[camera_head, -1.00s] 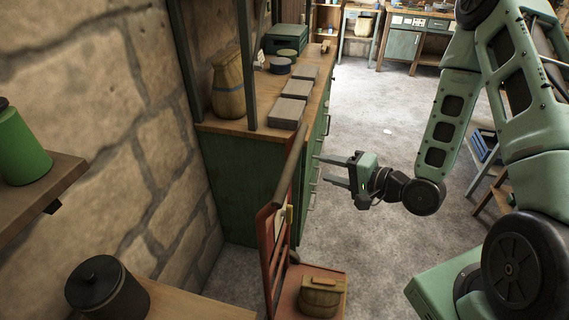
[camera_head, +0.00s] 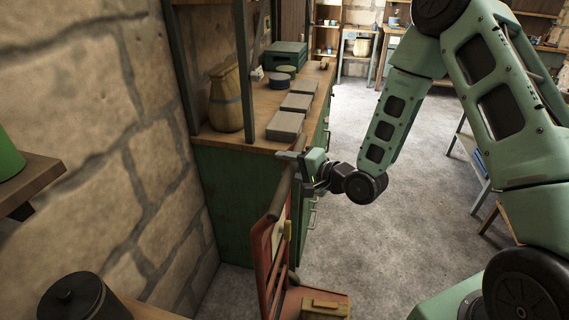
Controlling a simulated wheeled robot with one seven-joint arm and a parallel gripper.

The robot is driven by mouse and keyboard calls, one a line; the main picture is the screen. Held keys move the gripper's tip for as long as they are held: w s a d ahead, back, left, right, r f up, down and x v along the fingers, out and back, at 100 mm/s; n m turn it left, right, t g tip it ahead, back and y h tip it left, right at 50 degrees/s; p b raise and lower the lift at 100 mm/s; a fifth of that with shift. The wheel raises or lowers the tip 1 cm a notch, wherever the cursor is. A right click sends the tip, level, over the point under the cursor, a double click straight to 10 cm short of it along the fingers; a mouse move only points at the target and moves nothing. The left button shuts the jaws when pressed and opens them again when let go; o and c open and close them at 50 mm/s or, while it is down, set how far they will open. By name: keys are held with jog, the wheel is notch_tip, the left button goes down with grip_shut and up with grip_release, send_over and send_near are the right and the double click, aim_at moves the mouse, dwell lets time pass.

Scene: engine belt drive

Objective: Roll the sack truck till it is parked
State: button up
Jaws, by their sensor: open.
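The sack truck (camera_head: 266,262) is a red upright frame with a dark handle bar on top and a flat red toe plate low down. A tan box-like load (camera_head: 322,306) sits on the plate, partly cut off by the bottom edge. My gripper (camera_head: 284,157) is at the far end of the handle bar, with its fingers pointing left. Its jaws are open at the handle; whether they touch it cannot be told. The truck stands upright in front of the green cabinet.
A green cabinet with a wooden top (camera_head: 250,136) stands behind the truck, carrying a sack (camera_head: 226,98), grey blocks (camera_head: 286,124) and a green box (camera_head: 285,55). A stone wall (camera_head: 75,150) is at left. A dark pot (camera_head: 80,299) is front left. Grey floor (camera_head: 375,235) is free at right.

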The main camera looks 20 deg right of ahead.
jog(key=shift+w+a+f, duration=0.1)
jog(key=shift+w+a, duration=0.05)
jog(key=shift+a, duration=0.2)
jog(key=shift+c, duration=0.3)
jog(key=shift+w, duration=0.1)
grip_shut()
jog(key=w+a+b, duration=0.4)
jog(key=w+a, duration=0.4)
jog(key=a, duration=0.4)
jog(key=w+a+b, duration=0.5)
jog(key=w+a, duration=0.4)
jog(key=a, duration=0.3)
jog(key=shift+a+r, duration=0.3)
jog(key=shift+a, duration=0.1)
jog(key=shift+s+a, duration=0.25)
